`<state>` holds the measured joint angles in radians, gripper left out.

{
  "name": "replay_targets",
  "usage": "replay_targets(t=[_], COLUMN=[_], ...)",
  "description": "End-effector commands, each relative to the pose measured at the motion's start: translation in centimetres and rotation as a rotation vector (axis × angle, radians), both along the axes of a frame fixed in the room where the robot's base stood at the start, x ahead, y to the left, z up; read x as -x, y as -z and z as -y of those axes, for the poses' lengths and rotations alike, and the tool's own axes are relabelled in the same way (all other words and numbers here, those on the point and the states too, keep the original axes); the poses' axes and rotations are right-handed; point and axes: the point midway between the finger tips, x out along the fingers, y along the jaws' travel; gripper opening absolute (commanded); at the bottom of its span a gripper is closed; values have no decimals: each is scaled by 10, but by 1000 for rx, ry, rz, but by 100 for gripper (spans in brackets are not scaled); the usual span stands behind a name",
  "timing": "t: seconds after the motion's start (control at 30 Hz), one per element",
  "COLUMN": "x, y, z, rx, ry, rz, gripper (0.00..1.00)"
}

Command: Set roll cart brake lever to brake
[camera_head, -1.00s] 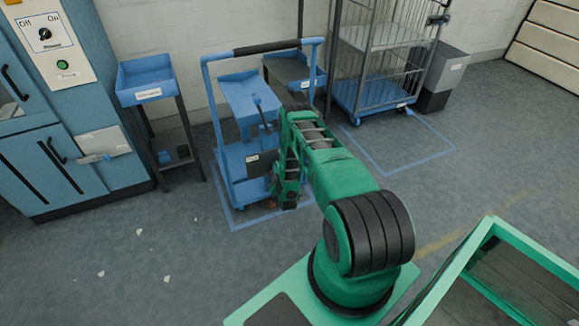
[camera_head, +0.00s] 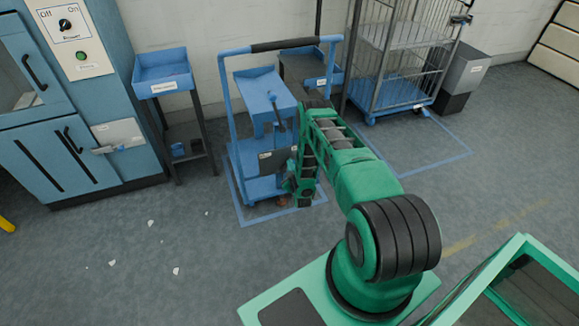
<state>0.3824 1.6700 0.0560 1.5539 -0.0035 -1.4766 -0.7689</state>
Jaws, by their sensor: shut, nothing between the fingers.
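The blue roll cart (camera_head: 257,90), with a black grip on its top bar, stands inside a blue floor outline left of my arm. A thin lever with a blue knob (camera_head: 272,97) rises at the cart's right side, above a dark plate with a white label (camera_head: 266,156). I cannot read the lever's setting. My green arm reaches to the cart's right side and bends down there. My gripper (camera_head: 291,187) is low beside the cart's lower deck, shut and empty. Its fingertips are small and partly hidden, and I cannot tell whether they touch the cart.
A blue tray stand (camera_head: 162,75) and a blue cabinet (camera_head: 60,150) are on the left. A dark stand (camera_head: 300,68) is behind the cart. A wire cage cart (camera_head: 400,60) and a grey bin (camera_head: 462,75) stand at the back right. Pale scraps (camera_head: 176,271) lie on open floor.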

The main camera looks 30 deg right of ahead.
Motion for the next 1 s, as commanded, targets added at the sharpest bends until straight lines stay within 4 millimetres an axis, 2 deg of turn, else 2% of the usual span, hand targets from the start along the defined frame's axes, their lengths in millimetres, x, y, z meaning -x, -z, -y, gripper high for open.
replay_targets(t=[0.07, 0.27, 0.3, 0.6, 0.8, 1.0], x=[1, -5, 7, 62, 82, 88], y=[-5, -31, -29, -40, -44, -46], z=[0, -23, -27, -49, -55, -56], rx=[3, -1, -1, -1, 1, 0], ry=[4, 4, 3, 4, 5, 8], rz=[-2, 3, -3, -1, 2, 2], gripper=[0, 0, 0, 0, 0, 0])
